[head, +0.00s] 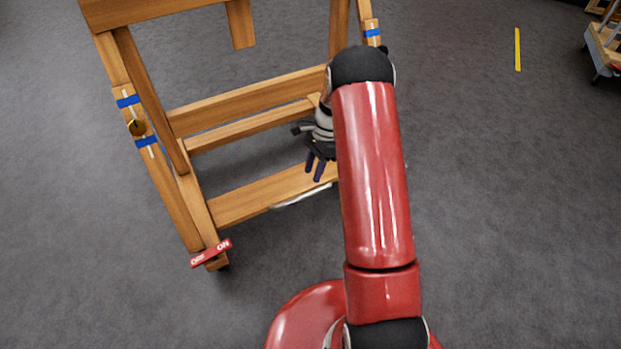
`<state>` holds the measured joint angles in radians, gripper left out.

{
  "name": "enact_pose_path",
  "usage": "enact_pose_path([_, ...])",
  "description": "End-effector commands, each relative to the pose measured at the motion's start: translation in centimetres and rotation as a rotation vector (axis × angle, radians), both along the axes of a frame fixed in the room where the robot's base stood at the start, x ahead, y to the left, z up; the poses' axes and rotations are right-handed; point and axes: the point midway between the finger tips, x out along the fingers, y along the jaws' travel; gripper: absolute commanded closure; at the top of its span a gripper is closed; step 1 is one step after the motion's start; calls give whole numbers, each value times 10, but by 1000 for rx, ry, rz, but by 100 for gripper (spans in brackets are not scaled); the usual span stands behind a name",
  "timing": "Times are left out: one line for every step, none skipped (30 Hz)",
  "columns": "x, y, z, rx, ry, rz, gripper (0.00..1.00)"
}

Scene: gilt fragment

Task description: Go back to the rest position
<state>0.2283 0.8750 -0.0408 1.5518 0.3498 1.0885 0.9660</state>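My gripper (315,173) shows in the head view to the left of my red arm, over the lower right part of a wooden frame (262,194). Its two dark fingers point down and stand apart with a gap between them. I see nothing held between them. My arm hides part of the wrist and the right side of the frame.
A cart (606,48) stands at the far right.

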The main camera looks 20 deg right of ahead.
Motion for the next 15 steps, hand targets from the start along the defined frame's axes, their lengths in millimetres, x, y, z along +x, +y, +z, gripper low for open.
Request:
enact_pose_path([1,-2,4,-1,-2,-1,62])
enact_pose_path([2,-2,6,-1,-2,-1,62])
enact_pose_path([2,-3,7,-1,-1,0,62])
enact_pose_path([2,-3,7,-1,-1,0,62])
enact_pose_path([2,-3,8,0,0,0,62])
enact_pose_path([2,-3,8,0,0,-1,62])
enact_pose_path([2,-3,7,0,0,-1,62])
enact_pose_path([2,-3,7,0,0,-1,62])
enact_pose_path([2,-3,7,0,0,-1,62])
enact_pose_path([2,-3,7,0,0,-1,62])
enact_pose_path([2,-3,7,0,0,-1,62])
enact_pose_path([2,-3,7,0,0,-1,62])
enact_pose_path([2,-3,7,0,0,-1,62])
enact_pose_path([2,-3,7,0,0,-1,62])
enact_pose_path([2,-3,7,0,0,-1,62])
